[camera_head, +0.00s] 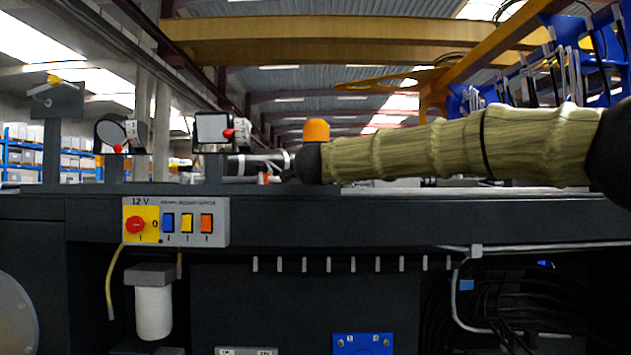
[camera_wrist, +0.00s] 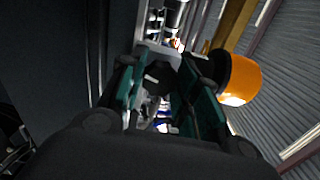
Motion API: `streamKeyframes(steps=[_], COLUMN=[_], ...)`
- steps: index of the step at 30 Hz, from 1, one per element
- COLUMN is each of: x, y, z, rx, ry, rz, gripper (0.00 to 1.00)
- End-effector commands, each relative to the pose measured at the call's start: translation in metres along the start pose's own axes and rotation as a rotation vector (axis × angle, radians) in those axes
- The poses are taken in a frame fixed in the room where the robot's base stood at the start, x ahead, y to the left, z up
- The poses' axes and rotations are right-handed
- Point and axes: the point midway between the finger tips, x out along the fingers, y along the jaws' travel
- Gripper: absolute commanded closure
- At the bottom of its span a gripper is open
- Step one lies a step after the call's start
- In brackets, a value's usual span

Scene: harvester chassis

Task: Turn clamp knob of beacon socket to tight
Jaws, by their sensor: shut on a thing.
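The orange beacon (camera_head: 316,131) shows above my wrist in the head view. In the wrist view the beacon (camera_wrist: 241,78) is to the right of my fingers, with a dark base beside it. My gripper (camera_wrist: 162,78) has its two teal-sided fingers around a dark knob (camera_wrist: 157,73) with a pale mark on it, and is shut on it. The knob's lower part and the socket are mostly hidden by the fingers. In the head view my gripper (camera_head: 245,164) points left, just above the chassis top; the knob cannot be made out there.
Two lamps with red knobs, one at left (camera_head: 109,133) and one nearer (camera_head: 212,130), stand on the chassis top left of my gripper. A 12 V switch panel (camera_head: 175,222) is on the dark chassis front (camera_head: 350,225). Yellow beams (camera_head: 320,40) are overhead.

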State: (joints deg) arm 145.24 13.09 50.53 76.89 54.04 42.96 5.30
Motion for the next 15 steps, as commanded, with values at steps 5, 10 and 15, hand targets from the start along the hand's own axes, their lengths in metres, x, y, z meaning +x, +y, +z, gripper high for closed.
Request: streamKeyframes(steps=[5, 10, 15], x=[0.0003, 0.0002, 0.0003], y=[0.0033, 0.0025, 0.0017], z=[-0.0004, -0.0002, -0.0003], rx=[0.112, 0.180, 0.218], ry=[0.001, 0.001, 0.001], rz=[0.001, 0.001, 0.001], gripper=[0.92, 0.92, 0.92])
